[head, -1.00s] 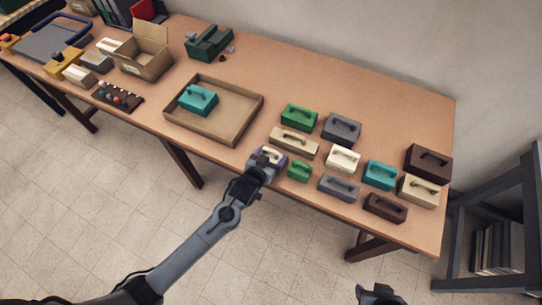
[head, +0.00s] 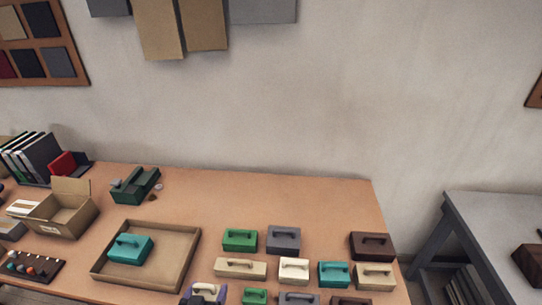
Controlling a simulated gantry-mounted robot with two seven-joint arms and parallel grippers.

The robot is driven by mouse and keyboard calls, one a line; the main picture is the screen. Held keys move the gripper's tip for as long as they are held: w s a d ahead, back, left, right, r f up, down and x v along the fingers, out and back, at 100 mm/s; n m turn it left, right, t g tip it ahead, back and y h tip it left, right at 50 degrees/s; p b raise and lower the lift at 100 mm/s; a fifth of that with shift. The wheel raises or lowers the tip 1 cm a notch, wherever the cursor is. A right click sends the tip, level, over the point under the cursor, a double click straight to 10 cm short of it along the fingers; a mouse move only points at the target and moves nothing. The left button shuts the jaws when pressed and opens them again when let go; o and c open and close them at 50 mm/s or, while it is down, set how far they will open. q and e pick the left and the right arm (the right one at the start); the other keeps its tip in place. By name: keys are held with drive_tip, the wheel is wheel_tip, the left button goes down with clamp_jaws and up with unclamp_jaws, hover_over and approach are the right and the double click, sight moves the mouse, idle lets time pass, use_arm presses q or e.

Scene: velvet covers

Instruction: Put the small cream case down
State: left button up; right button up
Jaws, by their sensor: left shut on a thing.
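My left gripper (head: 192,298) shows only as a dark bit at the bottom edge of the head view, by the front of the table. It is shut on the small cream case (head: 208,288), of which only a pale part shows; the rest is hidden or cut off. A lavender case (head: 221,293) is right beside or behind it; I cannot tell whether they touch. My right gripper is out of view.
A cardboard tray (head: 187,258) holding a teal case (head: 130,250) is to the left. A small green case (head: 255,297) is close on the right, with several other handled cases, including a long beige one (head: 240,268), behind it.

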use_arm(q)
drive_tip(key=s+a+r+p, duration=0.1)
drive_tip(key=s+r+p, duration=0.2)
drive_tip(key=r+p, duration=1.1)
drive_tip(key=s+a+r+y+p, duration=0.1)
drive_tip(key=s+a+r+p, duration=0.1)
drive_tip(key=r+p, duration=1.3)
drive_tip(key=shift+s+p, duration=0.8)
